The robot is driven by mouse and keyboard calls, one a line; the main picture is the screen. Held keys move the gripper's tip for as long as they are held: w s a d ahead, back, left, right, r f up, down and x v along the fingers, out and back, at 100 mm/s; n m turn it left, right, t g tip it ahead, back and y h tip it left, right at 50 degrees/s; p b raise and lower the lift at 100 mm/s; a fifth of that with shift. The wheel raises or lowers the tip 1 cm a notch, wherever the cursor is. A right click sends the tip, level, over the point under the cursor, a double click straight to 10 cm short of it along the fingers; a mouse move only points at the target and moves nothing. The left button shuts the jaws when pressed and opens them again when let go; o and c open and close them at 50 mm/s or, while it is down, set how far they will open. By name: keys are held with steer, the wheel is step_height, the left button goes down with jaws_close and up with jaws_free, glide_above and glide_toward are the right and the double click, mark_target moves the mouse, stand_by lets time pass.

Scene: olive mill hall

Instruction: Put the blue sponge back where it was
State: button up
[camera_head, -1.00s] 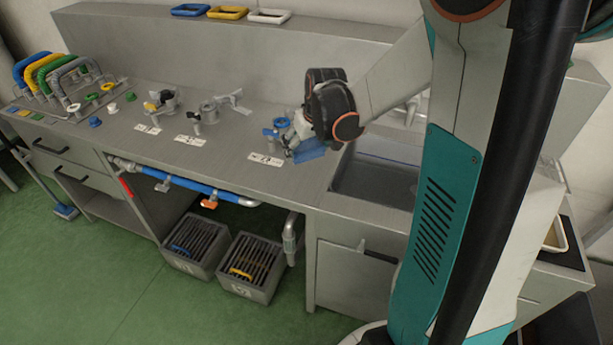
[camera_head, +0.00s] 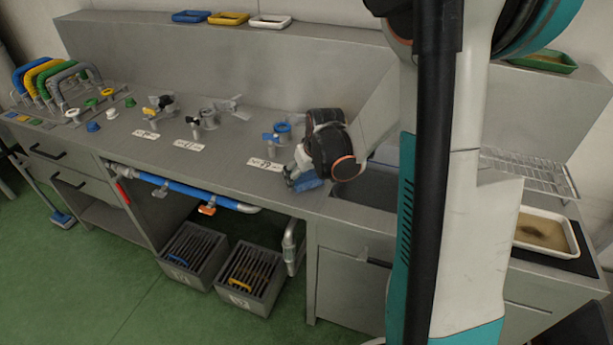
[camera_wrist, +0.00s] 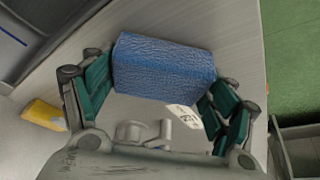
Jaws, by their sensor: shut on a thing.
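The blue sponge (camera_wrist: 165,68) is a textured block between the fingers of my gripper (camera_wrist: 160,95) in the wrist view. The gripper is shut on it, with the green-padded fingers at its two sides. In the head view the sponge (camera_head: 307,184) shows low at the gripper (camera_head: 298,178), over the front part of the grey counter, just left of the sink (camera_head: 370,188). I cannot tell whether the sponge touches the counter. My wrist hides part of it there.
A blue-handled valve (camera_head: 274,140) and a white label (camera_head: 265,164) are just left of the gripper. A yellow object (camera_wrist: 43,114) shows in the wrist view. Two grey crates (camera_head: 250,278) stand below on the green floor. A tray (camera_head: 546,234) is at the right.

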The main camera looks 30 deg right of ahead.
steer(key=shift+f, duration=0.15)
steer(key=o, duration=1.1)
steer(key=shift+r, duration=0.3)
steer(key=p+v, duration=0.4)
steer(key=v, duration=0.7)
steer(key=shift+s+r+p, duration=0.15)
steer(key=shift+r+p, duration=0.2)
steer(key=shift+r, duration=0.05)
